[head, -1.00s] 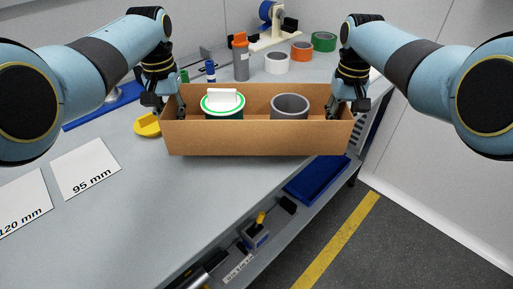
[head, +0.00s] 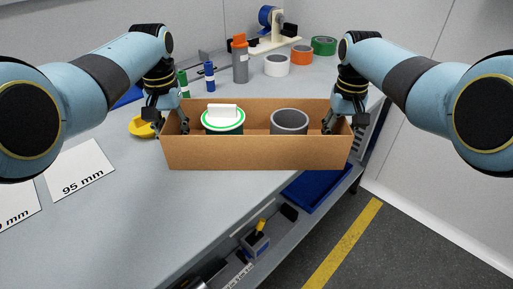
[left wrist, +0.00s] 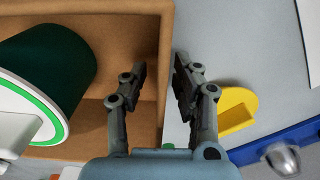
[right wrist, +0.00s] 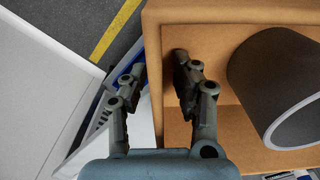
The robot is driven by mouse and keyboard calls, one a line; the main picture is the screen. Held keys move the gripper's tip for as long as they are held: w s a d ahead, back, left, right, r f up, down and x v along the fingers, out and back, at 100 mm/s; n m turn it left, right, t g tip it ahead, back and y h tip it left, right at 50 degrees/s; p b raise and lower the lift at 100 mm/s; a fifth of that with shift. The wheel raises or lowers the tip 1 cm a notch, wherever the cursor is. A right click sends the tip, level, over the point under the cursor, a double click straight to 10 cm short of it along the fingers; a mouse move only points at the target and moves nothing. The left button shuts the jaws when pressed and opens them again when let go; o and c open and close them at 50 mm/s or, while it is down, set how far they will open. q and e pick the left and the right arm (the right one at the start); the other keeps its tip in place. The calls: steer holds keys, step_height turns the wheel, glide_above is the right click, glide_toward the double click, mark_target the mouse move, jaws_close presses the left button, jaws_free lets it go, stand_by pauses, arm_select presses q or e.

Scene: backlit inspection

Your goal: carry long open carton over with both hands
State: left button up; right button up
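The long open carton (head: 258,152) is brown and looks level in the head view, its right end past the bench edge. A dark green tub with a white, green-ringed top (head: 223,119) and a grey cylinder (head: 289,122) stand inside it. The carton's underside is hidden.
The grey bench (head: 130,215) has a yellow piece (head: 142,126) and a 95 mm card (head: 80,170) on the left. Tape rolls, including an orange one (head: 301,55), and a grey bottle (head: 240,60) stand behind. A blue tray (head: 315,188) lies below the bench edge.

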arm_select(q)
steer(key=shift+r, duration=0.1)
step_height(320, 180, up, 11)
steer(key=shift+r, duration=0.35)
arm_select(e)
steer(key=shift+r, duration=0.1)
step_height(320, 180, up, 12)
steer(key=shift+f, duration=0.15)
